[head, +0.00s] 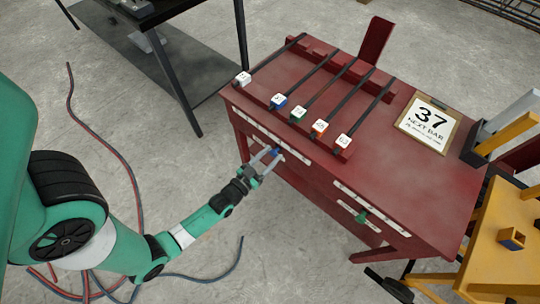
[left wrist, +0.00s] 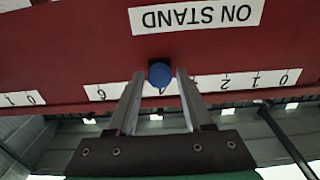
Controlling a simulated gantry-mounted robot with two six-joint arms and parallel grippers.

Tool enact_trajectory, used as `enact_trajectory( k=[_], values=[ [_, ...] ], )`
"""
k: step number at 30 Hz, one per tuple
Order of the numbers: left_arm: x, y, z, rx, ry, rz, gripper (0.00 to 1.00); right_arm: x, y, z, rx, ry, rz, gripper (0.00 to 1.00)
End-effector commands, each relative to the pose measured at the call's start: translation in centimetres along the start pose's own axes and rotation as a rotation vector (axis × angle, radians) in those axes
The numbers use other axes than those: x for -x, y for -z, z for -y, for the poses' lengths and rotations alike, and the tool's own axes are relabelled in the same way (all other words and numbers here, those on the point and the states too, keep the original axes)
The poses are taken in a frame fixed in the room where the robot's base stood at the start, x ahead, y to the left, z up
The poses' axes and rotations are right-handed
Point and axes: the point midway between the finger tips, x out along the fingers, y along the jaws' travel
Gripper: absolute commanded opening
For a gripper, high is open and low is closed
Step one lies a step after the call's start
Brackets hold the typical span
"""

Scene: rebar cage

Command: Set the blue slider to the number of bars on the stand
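The blue slider (head: 275,152) is a round blue knob on the front of the red bench (head: 400,165). It shows in the left wrist view (left wrist: 159,74) below an upside-down "ON STAND" label (left wrist: 195,16), near the 4 on a white number strip (left wrist: 240,82). My left gripper (head: 262,163) is at the bench front. Its two fingers (left wrist: 157,85) stand apart, one on each side of the knob; a gap shows, and I cannot tell contact. Several dark bars (head: 322,85) with coloured end tags lie across the stand (head: 345,65) on the bench top. My right gripper is not seen.
A green knob (head: 362,216) sits on another front strip. A yellow cart (head: 495,240) is at right, a dark table (head: 180,50) at upper left. Hoses (head: 125,165) lie on the floor.

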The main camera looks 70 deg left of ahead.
Motion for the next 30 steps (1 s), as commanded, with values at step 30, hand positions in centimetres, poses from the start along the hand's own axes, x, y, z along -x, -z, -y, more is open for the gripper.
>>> enact_trajectory(
  k=[30],
  values=[
    [0.04,-0.01,-0.01,0.0,0.0,0.0,0.0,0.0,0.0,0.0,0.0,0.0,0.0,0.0]
  ],
)
